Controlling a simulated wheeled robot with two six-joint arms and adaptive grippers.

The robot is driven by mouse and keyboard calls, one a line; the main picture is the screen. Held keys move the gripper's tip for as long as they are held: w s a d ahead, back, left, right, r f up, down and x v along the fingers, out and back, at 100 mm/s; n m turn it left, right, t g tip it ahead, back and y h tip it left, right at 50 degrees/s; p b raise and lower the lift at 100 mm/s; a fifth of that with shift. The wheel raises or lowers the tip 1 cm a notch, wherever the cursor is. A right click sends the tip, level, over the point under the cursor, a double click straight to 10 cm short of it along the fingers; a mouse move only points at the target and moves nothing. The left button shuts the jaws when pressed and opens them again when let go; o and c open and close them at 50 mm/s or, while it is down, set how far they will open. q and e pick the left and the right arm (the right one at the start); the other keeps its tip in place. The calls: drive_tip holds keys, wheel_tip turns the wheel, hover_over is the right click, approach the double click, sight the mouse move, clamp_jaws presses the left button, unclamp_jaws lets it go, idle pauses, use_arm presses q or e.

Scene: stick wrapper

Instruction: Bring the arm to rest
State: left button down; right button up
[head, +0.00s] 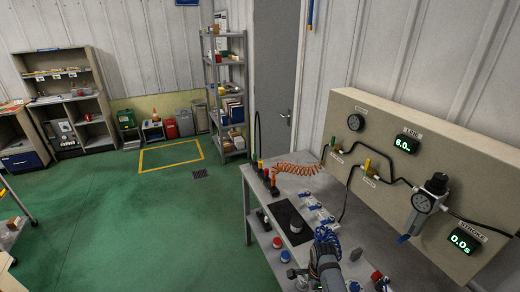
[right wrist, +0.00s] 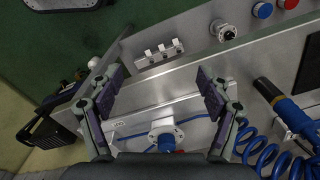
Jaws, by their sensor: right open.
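My right gripper (right wrist: 162,82) is open in the right wrist view, its two dark-padded fingers wide apart with nothing between them. Behind the gap is the grey metal edge of the workbench (right wrist: 165,97). A white fitting with a blue part (right wrist: 166,135) and a thin blue tube sits low between the fingers, apart from the pads. In the head view a grey arm link of mine (head: 327,265) rises over the near end of the workbench (head: 283,240). The fingers cannot be made out there. My left gripper is not in view.
A blue tool (right wrist: 285,105) with a blue coiled hose (right wrist: 262,148) lies right of the gripper. The gauge panel (head: 390,160), with dials and readouts, stands along the bench's right side. A black mat (head: 287,217) lies on the bench. The green floor at left is open.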

drive_tip(key=s+d+f+n, duration=0.2)
drive_tip(key=s+f+n, duration=0.3)
drive_tip(key=s+f, duration=0.45)
drive_tip(key=s+d+f+n, duration=0.2)
drive_tip(key=s+f+n, duration=0.2)
drive_tip(key=s+f, duration=0.5)
drive_tip(key=s+d+f+n, duration=0.2)
drive_tip(key=s+f+n, duration=0.15)
drive_tip(key=s, duration=0.45)
drive_tip(key=s+d+f+n+t+b, duration=0.1)
drive_tip(key=s+d+f+n, duration=0.2)
drive_tip(key=s, duration=0.4)
drive_tip(key=s+d+f+n, duration=0.1)
drive_tip(key=s+f+n, duration=0.25)
drive_tip(key=s, duration=0.45)
use_arm(q)
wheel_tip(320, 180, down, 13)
drive_tip(key=b, duration=1.2)
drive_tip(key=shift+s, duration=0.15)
use_arm(e)
wheel_tip(320, 180, down, 13)
drive_tip(key=w, duration=0.1)
drive_tip(key=shift+a+m+h, duration=0.2)
drive_tip(key=shift+m+h, duration=0.1)
